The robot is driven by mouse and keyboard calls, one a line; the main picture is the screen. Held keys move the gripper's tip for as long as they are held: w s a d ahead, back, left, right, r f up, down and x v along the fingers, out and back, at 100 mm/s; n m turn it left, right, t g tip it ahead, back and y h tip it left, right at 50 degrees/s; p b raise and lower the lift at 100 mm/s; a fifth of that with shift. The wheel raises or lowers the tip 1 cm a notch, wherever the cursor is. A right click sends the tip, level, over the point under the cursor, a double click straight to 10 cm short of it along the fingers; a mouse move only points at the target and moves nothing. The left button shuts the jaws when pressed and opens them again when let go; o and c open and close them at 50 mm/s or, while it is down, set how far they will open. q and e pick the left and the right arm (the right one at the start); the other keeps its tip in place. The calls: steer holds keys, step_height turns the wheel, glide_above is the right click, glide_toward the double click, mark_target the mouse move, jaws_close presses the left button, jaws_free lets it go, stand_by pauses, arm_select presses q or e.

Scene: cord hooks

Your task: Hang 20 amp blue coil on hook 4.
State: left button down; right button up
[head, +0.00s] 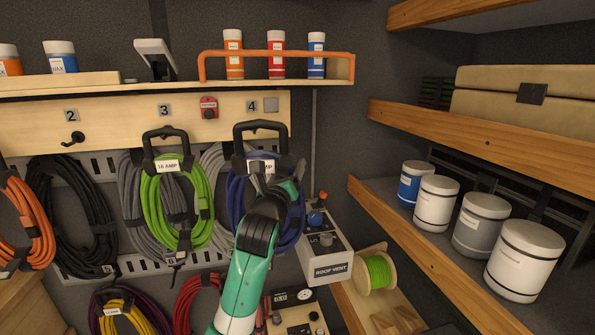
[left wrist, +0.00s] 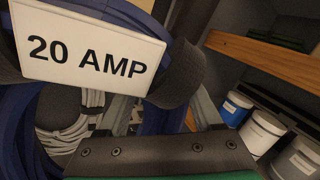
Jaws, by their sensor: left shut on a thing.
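The blue coil (head: 238,205) has a black handle (head: 259,128) and a white 20 AMP label (left wrist: 88,52). It hangs upright in front of the board, its handle just below the number 4 plate (head: 252,106). My left gripper (head: 277,176) is shut on the blue coil near the label, covering part of it. In the left wrist view, blue cord shows between the fingers (left wrist: 160,112). Hook 4 itself is hidden behind the handle, so I cannot tell whether the handle is on it. My right gripper is not in view.
A green 16 AMP coil (head: 152,205) hangs close on the left under number 3. A grey coil (head: 214,160) is behind. Hook 2 (head: 73,139) is bare. The roof vent box (head: 325,258) stands at lower right, and wooden shelves (head: 440,262) with cans flank the right.

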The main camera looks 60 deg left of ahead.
arm_select(q)
steer(key=shift+s+a, duration=0.2)
steer(key=shift+w+a, duration=0.1)
steer(key=shift+a, duration=0.05)
steer(key=a, duration=0.1)
steer(key=w+a, duration=0.1)
steer(key=a, duration=0.1)
steer(key=a+f, duration=0.1)
steer(key=a, duration=0.1)
steer(key=shift+w+a+f, duration=0.1)
steer(key=shift+w+a, duration=0.1)
steer(key=shift+w, duration=0.2)
steer(key=shift+f, duration=0.1)
stand_by(0.5)
stand_by(0.3)
steer(key=shift+w+a+f, duration=0.1)
steer(key=shift+w+a, duration=0.15)
steer(key=shift+a, duration=0.55)
steer(key=shift+w+a+f, duration=0.1)
steer(key=shift+w+a, duration=0.2)
steer(key=shift+a, duration=0.5)
steer(key=shift+w+a, duration=0.25)
steer(key=shift+a, duration=0.55)
